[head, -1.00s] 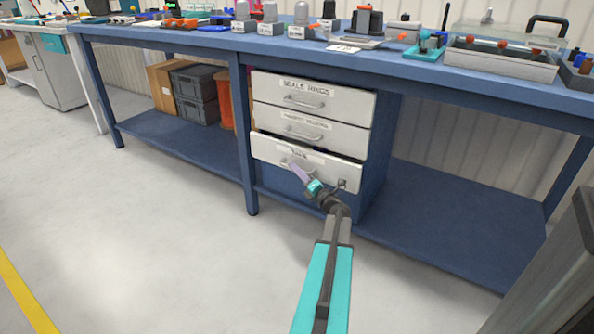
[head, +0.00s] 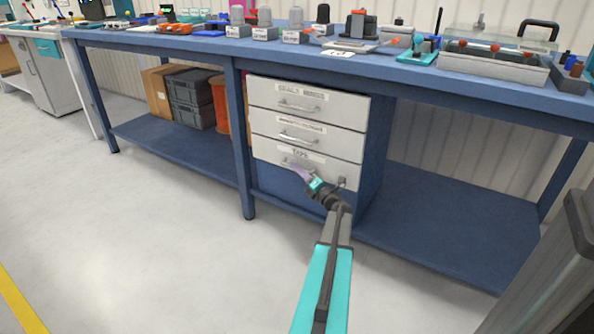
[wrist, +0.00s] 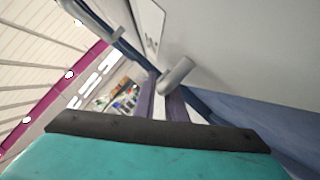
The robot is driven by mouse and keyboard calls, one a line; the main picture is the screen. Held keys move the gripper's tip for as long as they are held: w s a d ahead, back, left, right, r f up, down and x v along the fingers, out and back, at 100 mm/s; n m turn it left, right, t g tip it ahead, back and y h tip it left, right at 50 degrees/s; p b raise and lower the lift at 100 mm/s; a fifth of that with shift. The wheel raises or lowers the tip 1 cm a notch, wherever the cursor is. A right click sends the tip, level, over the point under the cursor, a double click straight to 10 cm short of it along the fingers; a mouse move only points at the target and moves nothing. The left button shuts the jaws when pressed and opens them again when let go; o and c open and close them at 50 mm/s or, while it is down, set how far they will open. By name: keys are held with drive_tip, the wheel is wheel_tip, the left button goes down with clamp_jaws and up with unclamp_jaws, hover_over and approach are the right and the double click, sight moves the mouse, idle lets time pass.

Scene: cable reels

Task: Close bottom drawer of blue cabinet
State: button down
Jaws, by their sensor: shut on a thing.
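The blue cabinet (head: 371,150) hangs under the workbench and has three pale grey drawer fronts with labels and bar handles. The bottom drawer (head: 335,172) sits about flush with the two above it, with no clear gap. My gripper (head: 297,168) is at the bottom drawer's front, at its handle. In the wrist view the two purple fingers (wrist: 160,103) are close together around the grey handle (wrist: 177,75), with the pale drawer front to the right. The fingers cover part of the handle in the head view.
The blue workbench (head: 420,78) carries many small parts and fixtures. Grey crates (head: 192,97), a cardboard box (head: 157,90) and an orange reel (head: 220,104) stand on its lower shelf at left. The right lower shelf (head: 450,220) is empty. The floor in front is clear.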

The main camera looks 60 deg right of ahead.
drive_tip(key=shift+d, duration=0.3)
drive_tip(key=c, duration=2.1)
unclamp_jaws()
drive_tip(key=p+v, duration=0.3)
drive_tip(key=v, duration=1.1)
drive_tip(key=shift+w+p, duration=0.1)
drive_tip(key=shift+p, duration=0.2)
drive_tip(key=shift+w, duration=0.1)
